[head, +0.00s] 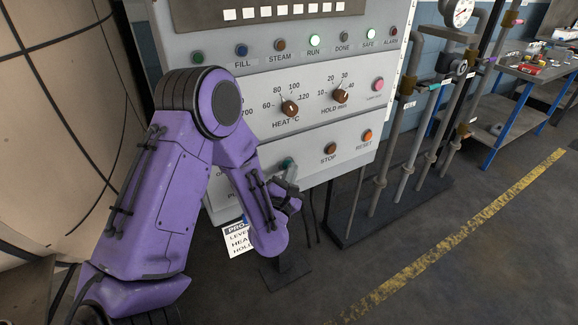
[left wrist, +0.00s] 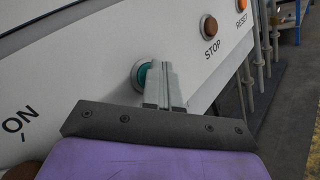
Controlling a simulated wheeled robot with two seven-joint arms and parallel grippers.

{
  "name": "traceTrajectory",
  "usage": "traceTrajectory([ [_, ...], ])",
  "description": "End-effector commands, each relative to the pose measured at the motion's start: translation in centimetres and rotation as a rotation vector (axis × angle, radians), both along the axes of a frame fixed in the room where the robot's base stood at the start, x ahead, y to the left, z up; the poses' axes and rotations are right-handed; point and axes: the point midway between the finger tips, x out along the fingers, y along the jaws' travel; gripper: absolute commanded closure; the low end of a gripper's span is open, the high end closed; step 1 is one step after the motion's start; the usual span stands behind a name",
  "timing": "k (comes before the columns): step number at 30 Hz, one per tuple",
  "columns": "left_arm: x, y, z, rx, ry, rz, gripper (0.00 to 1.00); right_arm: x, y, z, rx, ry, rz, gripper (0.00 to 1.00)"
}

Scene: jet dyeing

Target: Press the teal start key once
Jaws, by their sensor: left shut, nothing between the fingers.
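The teal start key (head: 287,163) is a round button on the lower panel, left of the STOP key; my gripper partly covers it. In the left wrist view the teal key (left wrist: 143,76) shows just behind and left of the fingertips, inside a light ring. My left gripper (head: 291,178) is shut and empty, its fingertips at or very near the key. The shut fingers also show in the left wrist view (left wrist: 162,70). I cannot tell whether they touch the key. My right gripper is not in view.
The STOP key (head: 330,149) and the RESET key (head: 367,135) sit right of the teal key. The HEAT knob (head: 290,108) and HOLD knob (head: 340,96) are above. A printed card (head: 238,240) hangs below the panel. Pipes (head: 408,150) stand to the right.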

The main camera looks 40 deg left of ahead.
Motion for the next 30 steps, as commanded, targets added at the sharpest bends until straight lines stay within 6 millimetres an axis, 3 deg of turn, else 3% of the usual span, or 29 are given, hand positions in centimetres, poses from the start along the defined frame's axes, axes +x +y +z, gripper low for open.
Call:
traceTrajectory([
  [26, -0.7, -1.7, -0.1, 0.000, 0.000, 0.000, 1.00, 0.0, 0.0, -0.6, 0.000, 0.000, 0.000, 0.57],
  [30, -1.2, -2.9, -0.2, -0.001, 0.000, -0.002, 1.00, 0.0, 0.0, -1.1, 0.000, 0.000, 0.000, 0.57],
])
